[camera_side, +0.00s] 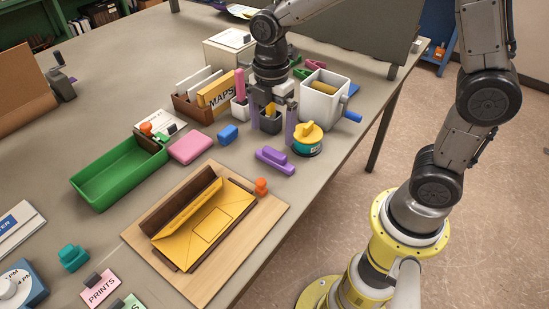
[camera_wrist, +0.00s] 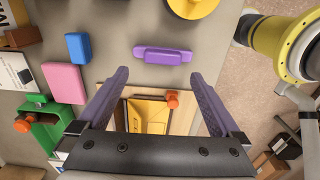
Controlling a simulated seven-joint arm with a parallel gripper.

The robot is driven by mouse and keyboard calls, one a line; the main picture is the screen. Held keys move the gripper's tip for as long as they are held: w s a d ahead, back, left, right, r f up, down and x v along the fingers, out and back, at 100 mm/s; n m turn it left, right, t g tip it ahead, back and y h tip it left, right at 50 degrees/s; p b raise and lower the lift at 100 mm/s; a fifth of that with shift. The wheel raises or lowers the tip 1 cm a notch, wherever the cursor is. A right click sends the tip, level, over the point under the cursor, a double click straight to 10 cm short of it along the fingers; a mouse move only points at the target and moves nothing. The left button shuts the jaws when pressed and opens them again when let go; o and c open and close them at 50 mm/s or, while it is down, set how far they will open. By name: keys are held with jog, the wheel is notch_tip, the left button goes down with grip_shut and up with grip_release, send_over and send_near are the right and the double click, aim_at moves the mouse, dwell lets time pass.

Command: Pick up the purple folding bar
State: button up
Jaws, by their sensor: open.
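The purple folding bar (camera_side: 274,160) lies flat on the grey table, with a raised grip along its top. It sits between the wooden board and the yellow-topped teal round item, apart from both. In the wrist view the bar (camera_wrist: 163,55) lies crosswise, just beyond the fingertips and roughly centred between them. My gripper (camera_side: 272,136) is open and empty, above the table and behind the bar in the side view. Its two purple-grey fingers are spread wide in the wrist view (camera_wrist: 159,76). Nothing is between them, and neither touches the bar.
The yellow-topped teal item (camera_side: 307,139) stands close to the bar. A white bin (camera_side: 323,102) stands behind it. A blue block (camera_side: 228,135) and pink block (camera_side: 190,147) lie left. The wooden board (camera_side: 262,228) with a yellow envelope (camera_side: 207,222) is in front. The table edge is right.

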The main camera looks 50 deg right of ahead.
aim_at(274, 152)
jog(key=shift+s+d+f, duration=0.1)
jog(key=shift+s+f, duration=0.05)
jog(key=shift+f, duration=1.45)
jog(key=shift+s+d+f, duration=0.1)
jog(key=shift+f, duration=1.5)
jog(key=c, duration=1.3)
jog(key=shift+o, duration=0.2)
jog(key=shift+r, duration=0.15)
jog(key=shift+r, duration=0.5)
notch_tip(274, 152, up, 2)
jog(key=shift+r, duration=0.2)
jog(key=s+d+r, duration=0.1)
jog(key=s+r, duration=0.8)
jog(key=s, duration=0.5)
jog(key=shift+d+r, duration=0.2)
jog(key=shift+d, duration=0.2)
